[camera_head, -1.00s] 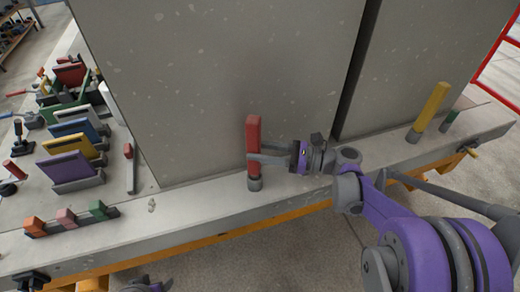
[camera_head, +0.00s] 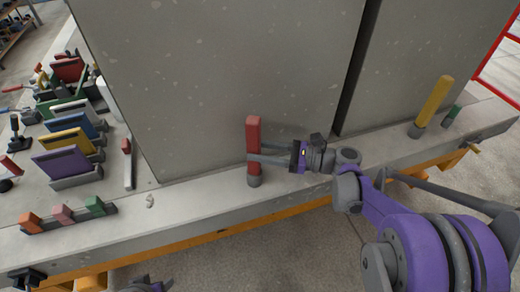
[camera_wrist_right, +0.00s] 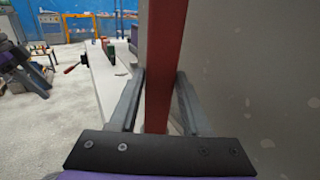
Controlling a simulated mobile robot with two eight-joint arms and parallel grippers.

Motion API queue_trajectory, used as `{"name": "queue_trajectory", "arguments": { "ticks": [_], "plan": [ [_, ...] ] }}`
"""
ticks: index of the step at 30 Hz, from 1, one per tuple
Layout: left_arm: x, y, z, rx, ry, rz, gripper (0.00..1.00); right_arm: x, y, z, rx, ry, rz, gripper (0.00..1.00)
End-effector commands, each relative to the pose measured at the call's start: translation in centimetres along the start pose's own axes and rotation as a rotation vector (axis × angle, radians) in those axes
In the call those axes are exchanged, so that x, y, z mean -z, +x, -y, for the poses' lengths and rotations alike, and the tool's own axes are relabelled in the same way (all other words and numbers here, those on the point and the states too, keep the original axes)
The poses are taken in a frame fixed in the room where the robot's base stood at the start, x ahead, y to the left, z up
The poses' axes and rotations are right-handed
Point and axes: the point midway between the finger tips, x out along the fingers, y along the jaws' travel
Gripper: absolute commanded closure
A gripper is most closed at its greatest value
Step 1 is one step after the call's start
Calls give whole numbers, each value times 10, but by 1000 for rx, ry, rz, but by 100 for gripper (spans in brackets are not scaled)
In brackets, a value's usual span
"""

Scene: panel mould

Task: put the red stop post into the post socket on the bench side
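The red stop post (camera_head: 253,131) stands upright on the bench side (camera_head: 205,205), close to the grey panel mould face. Its foot is in the grey round post socket (camera_head: 254,181). My right gripper (camera_head: 256,153) reaches in from the right, with its fingers spread on either side of the post. In the right wrist view the post (camera_wrist_right: 164,60) stands between the two fingers, with gaps beside it; the gripper is open. A purple and grey part at the bottom edge of the head view looks like my left arm; its fingers do not show.
A yellow post (camera_head: 435,100) stands in another socket at the right, beside a short green post (camera_head: 452,115). Orange, pink and green blocks (camera_head: 64,214) and several coloured plates (camera_head: 68,167) lie at the left. The tall grey panel (camera_head: 220,80) blocks the space behind the post.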

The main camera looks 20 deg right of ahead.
Motion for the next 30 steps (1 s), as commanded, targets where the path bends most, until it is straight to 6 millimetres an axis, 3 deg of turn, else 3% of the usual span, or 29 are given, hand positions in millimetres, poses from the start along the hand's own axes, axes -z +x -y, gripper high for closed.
{"name": "queue_trajectory", "arguments": {
  "ticks": [1, 4, 16, 30],
  "plan": [
    [0, 0, 0, 0, 0, 0, 40, -1, 0, 0, 0, 0, 0, 42],
    [0, 0, 0, 0, 0, 0, 40, 0, 0, 0, 0, 0, -1, 24],
    [0, 0, 0, 0, 0, 0, 40, 0, -8, 1, 2, -1, -3, 23],
    [-1, 1, 0, 0, 0, 1, 40, 0, -93, 1, 4, 0, -2, 23]
  ]
}}
